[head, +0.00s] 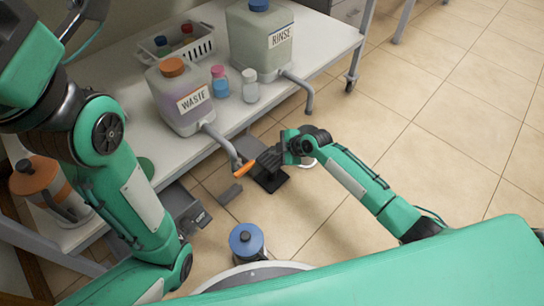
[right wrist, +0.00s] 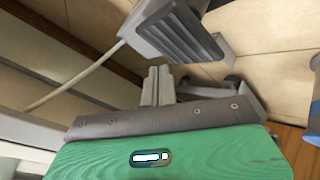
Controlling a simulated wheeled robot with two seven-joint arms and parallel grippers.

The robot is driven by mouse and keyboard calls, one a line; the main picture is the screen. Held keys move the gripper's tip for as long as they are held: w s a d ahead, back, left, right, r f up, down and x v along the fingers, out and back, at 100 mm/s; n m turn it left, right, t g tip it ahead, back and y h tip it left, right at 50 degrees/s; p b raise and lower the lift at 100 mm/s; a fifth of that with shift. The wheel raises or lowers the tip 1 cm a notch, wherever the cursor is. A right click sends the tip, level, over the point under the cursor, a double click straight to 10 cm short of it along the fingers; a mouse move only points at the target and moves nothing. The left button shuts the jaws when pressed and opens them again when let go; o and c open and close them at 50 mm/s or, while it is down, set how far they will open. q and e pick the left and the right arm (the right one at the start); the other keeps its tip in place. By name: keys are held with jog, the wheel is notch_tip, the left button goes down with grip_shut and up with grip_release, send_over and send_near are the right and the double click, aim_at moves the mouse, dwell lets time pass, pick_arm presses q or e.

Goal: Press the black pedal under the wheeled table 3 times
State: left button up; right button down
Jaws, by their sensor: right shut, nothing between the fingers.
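The pedal (head: 271,182) is a dark block low on the floor by the table's front edge, partly covered by my right gripper (head: 268,158). In the right wrist view the pedal (right wrist: 180,32) shows a ridged dark top on a grey base. My right gripper is shut and empty, and its fingers (right wrist: 157,84) point towards the pedal. I cannot tell whether they touch it. The wheeled table (head: 325,50) is white with grey legs. My left arm comes in from the left, but its gripper is out of view.
On the table stand a WASTE jug (head: 180,95), a RINSE jug (head: 260,40), small bottles (head: 220,82) and a white basket (head: 175,45). Their spouts hang over the front edge. An orange-lidded container (head: 40,180) stands lower left, a blue-lidded one (head: 246,240) nearer me. Floor on the right is clear.

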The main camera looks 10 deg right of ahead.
aim_at(275, 160)
notch_tip(275, 160, up, 4)
jog(key=shift+f+p, duration=0.15)
jog(key=shift+p, duration=1.1)
jog(key=shift+f, duration=0.1)
